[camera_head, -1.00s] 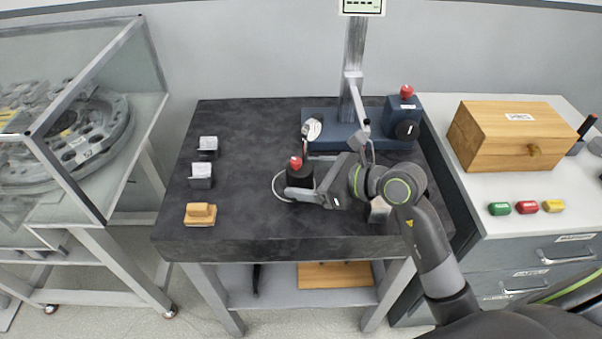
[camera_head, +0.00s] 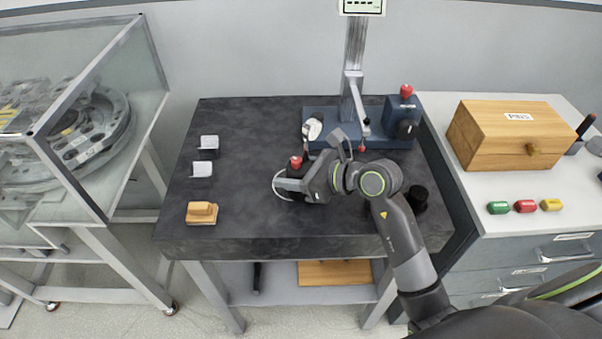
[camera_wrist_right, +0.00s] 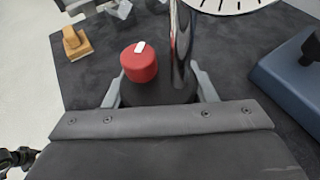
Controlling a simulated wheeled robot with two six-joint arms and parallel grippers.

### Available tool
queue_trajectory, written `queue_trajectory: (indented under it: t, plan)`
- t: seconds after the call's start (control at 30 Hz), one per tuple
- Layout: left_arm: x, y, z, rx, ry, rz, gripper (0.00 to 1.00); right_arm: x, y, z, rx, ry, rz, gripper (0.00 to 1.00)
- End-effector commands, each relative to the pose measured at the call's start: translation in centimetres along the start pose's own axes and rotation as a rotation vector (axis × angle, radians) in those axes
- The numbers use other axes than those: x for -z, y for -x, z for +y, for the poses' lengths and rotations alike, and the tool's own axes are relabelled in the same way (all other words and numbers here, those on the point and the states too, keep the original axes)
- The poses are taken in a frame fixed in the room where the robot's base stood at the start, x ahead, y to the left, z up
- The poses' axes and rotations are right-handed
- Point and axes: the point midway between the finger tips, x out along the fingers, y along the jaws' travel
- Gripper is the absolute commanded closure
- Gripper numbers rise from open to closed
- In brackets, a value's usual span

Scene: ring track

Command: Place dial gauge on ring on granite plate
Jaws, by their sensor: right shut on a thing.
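The dial gauge has a black round base (camera_head: 295,188) with a red knob (camera_head: 296,162), a metal post and a white dial face (camera_head: 313,128). It stands upright near the middle of the dark granite plate (camera_head: 245,150). A thin pale ring (camera_head: 275,188) shows at the left of the base; the rest is hidden by the base and gripper. I cannot tell whether the base touches the plate. My right gripper (camera_head: 300,184) is shut on the base. In the right wrist view its fingers (camera_wrist_right: 160,92) lie on either side of the base, below the red knob (camera_wrist_right: 139,62).
A blue stand (camera_head: 322,114) with a column is at the back of the plate, close behind the gauge. Two metal blocks (camera_head: 209,142) (camera_head: 202,169) and a wooden block (camera_head: 202,213) sit at the left. Black cylinders (camera_head: 417,197) stand right of my arm.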

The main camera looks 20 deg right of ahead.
Motion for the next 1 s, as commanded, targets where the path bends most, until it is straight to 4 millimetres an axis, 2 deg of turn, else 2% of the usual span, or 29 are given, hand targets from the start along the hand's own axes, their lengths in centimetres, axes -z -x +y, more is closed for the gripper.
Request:
queue_trajectory:
  t: [0.03, 0.1, 0.37, 0.47, 0.8, 1.0]
  plan:
    - [0.0, 0.0, 0.0, 0.0, 0.0, 0.0, 0.27, 0.0, 0.0, 0.0, 0.0, 0.0, 0.0, 0.8]
    - [0.0, 0.0, 0.0, 0.0, 0.0, 0.0, 0.27, -0.1, 0.0, 0.0, 0.0, 0.001, -0.003, 0.87]
    - [0.0, 0.0, 0.0, 0.0, 0.0, -0.001, 0.27, -0.5, 0.2, 0.0, 0.001, 0.003, -0.004, 0.87]
    - [0.0, 0.1, 0.0, 0.0, 0.0, -0.001, 0.27, -1.6, 0.6, 0.0, 0.0, 0.006, -0.005, 0.87]
    - [0.0, 0.1, 0.0, 0.0, 0.0, -0.001, 0.27, -7.5, 3.1, 0.0, 0.002, 0.007, -0.004, 0.87]
    - [0.0, 0.1, 0.0, 0.0, 0.0, 0.0, 0.27, -9.2, 3.8, 0.0, 0.0, 0.003, -0.004, 0.87]
